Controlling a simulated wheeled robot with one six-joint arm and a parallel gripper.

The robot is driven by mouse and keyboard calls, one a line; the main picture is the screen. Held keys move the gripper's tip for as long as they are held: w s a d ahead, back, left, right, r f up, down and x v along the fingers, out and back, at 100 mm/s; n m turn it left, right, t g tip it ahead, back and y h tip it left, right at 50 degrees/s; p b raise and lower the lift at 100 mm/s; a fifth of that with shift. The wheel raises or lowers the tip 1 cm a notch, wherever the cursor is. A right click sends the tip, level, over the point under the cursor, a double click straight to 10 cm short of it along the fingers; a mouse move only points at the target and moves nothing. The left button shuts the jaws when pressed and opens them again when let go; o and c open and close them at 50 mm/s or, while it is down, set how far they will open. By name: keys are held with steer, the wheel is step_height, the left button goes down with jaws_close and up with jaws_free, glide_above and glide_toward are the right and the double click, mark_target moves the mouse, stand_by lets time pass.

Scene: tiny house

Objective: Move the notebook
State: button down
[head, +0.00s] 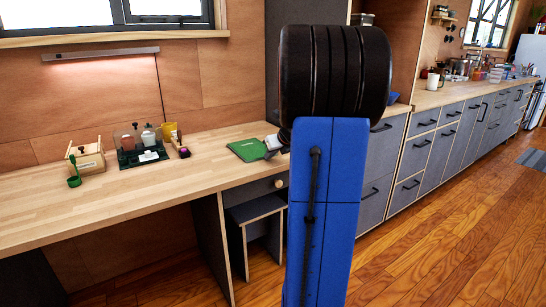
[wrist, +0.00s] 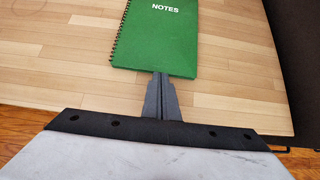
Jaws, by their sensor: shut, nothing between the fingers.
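The notebook (wrist: 160,35) is green, spiral-bound on its left side and marked NOTES. It lies flat on the wooden desk, and its far end is cut off in the wrist view. In the head view the notebook (head: 245,150) is near the right end of the desk, partly behind my gripper. My gripper (wrist: 160,78) is shut and empty, with its fingertips at the notebook's near edge. I cannot tell whether they touch it. In the head view my gripper (head: 274,148) shows only in part beside my blue arm.
The wooden desk (head: 120,200) has free room left of the notebook. A stool (head: 256,210) is under the desk. Grey cabinets (head: 430,135) run along the right.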

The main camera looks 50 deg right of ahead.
stand_by(0.3)
steer(key=w+d, duration=0.2)
steer(key=w, duration=0.6)
steer(key=w+d, duration=0.2)
steer(key=w, duration=0.6)
steer(key=w+d, duration=0.1)
steer(key=w, duration=0.7)
steer(key=shift+w+d, duration=0.2)
steer(key=shift+d, duration=0.2)
steer(key=shift+s, duration=0.1)
